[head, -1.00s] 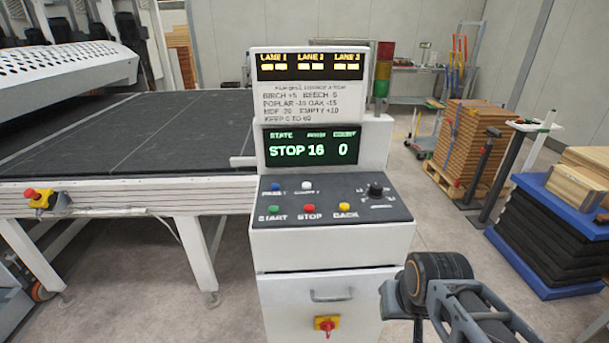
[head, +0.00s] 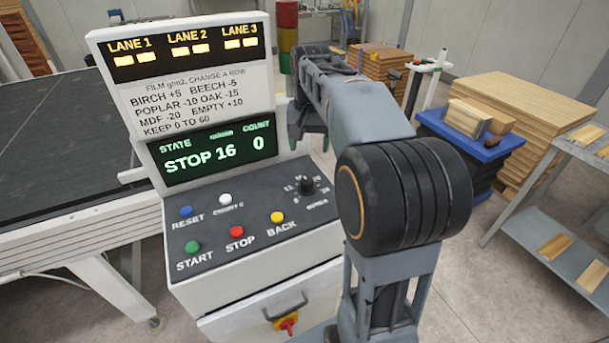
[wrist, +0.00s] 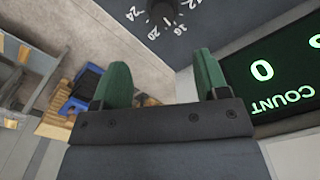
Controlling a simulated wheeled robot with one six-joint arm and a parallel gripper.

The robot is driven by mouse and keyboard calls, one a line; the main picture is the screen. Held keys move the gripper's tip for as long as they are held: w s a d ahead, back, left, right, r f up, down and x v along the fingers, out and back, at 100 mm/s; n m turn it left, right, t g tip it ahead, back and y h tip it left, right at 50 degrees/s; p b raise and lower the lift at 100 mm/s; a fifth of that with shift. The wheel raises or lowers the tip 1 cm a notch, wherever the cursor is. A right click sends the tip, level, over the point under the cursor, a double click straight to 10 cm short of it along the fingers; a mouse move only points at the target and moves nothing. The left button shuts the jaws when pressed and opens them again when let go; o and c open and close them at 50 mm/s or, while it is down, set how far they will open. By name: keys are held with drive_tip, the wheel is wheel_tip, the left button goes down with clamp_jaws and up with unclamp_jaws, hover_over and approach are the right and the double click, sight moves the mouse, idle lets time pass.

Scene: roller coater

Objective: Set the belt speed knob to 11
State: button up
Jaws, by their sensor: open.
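The belt speed knob (head: 306,185) is a black dial on the right of the dark control panel (head: 240,235). It also shows, upside down and cut off, at the top of the wrist view (wrist: 161,10), with 12, 16, 20 and 24 readable on its scale. I cannot make out where its pointer sits.
Reset (head: 186,211), start (head: 193,247), stop (head: 236,231), back (head: 277,217) and a white button (head: 225,199) sit left of the knob. The upright lane sign (head: 190,75) stands behind the panel. A signal tower (head: 288,35), wood stacks and a shelf cart (head: 570,215) stand farther right.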

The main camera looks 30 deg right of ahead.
sight(307, 180)
drive_tip(key=f, duration=1.2)
drive_tip(key=shift+a, duration=0.25)
drive_tip(key=c, duration=0.9)
